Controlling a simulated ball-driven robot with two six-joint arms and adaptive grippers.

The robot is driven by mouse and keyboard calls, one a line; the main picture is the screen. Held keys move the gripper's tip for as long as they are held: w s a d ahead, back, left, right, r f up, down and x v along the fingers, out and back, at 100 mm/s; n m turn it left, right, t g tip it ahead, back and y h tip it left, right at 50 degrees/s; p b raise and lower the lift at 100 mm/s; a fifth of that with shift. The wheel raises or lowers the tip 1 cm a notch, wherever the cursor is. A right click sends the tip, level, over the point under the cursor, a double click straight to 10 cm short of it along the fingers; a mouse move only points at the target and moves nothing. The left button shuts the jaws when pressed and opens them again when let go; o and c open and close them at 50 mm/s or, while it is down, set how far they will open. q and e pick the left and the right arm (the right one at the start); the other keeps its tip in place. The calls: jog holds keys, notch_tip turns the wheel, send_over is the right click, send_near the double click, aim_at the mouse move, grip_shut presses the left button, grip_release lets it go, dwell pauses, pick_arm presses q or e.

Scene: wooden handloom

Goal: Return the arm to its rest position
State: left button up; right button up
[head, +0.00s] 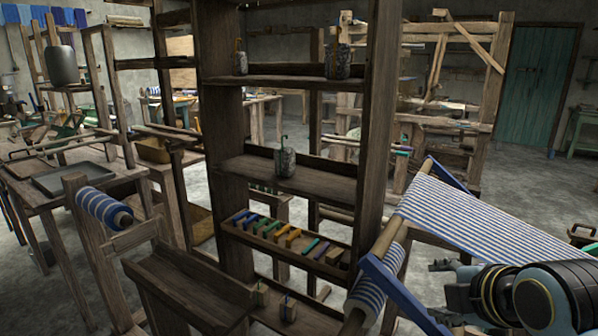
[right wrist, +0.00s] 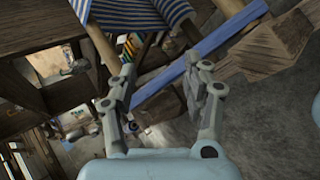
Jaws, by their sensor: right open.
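My right arm, pale blue and black, comes in at the lower right of the head view. Its gripper (head: 448,280) is partly visible there, low beside the striped cloth. In the right wrist view the right gripper (right wrist: 158,85) is open, with its two fingers wide apart and nothing between them but background. My left gripper does not show in either view.
Blue-and-white striped cloth (head: 485,222) stretches over the loom close to my right arm, with a blue beam (head: 395,290) at its side. The beam (right wrist: 195,52) passes behind the fingers in the wrist view. A wooden shelf (head: 290,182) stands centrally.

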jog(key=s+d+f+m+g, duration=0.2)
jog(key=s+m+g, duration=0.1)
jog(key=s+m, duration=0.75)
jog(key=s+d+f+m+g, duration=0.1)
jog(key=s+d+m+g, duration=0.15)
jog(key=s+m, duration=0.8)
jog(key=s+d+f+n+g+h+b, duration=0.1)
jog(key=s+f+n+b, duration=0.2)
jog(key=f, duration=1.4)
jog(key=s+d+f+g+b, duration=0.1)
jog(key=s+f+b, duration=0.25)
jog(key=f, duration=1.45)
jog(key=s+f+g+b, duration=0.1)
jog(key=s+f+b, duration=0.5)
jog(key=s+f, duration=1.1)
notch_tip(320, 180, down, 3)
jog(key=shift+s+d+r, duration=0.1)
jog(key=shift+s+d, duration=0.05)
jog(key=shift+d, duration=0.15)
jog(key=shift+g, duration=0.25)
